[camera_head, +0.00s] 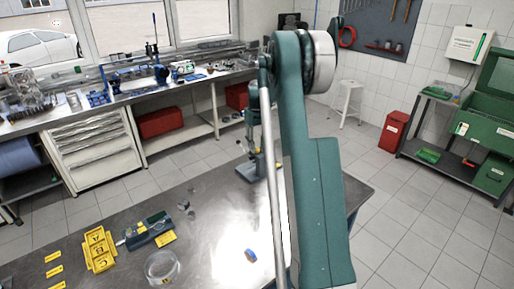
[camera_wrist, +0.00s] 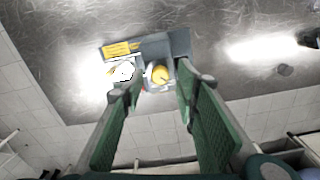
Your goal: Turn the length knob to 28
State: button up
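In the wrist view a blue-grey device (camera_wrist: 180,42) with a yellow label (camera_wrist: 122,48) lies on the metal bench. It carries a round yellow knob (camera_wrist: 159,75) and a white dial or plate (camera_wrist: 124,71); no numbers can be read. My gripper (camera_wrist: 154,90) is open, its green-padded fingers on either side of the knob, with a visible gap to it. Whether a fingertip touches the device's body cannot be told. In the head view, what seems to be this device (camera_head: 248,170) stands near the bench's far edge, partly hidden by my arm.
A blue ring (camera_head: 250,255) lies near the front. Tiled floor lies beyond the edge.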

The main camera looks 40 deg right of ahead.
aim_at(257, 149)
jog(key=shift+f, duration=0.65)
jog(key=c, duration=0.9)
jog(key=shift+m+b, duration=0.45)
jog(key=shift+m, duration=0.15)
jog(key=o, duration=0.9)
jog(key=shift+r, duration=0.15)
notch_tip(257, 149, up, 12)
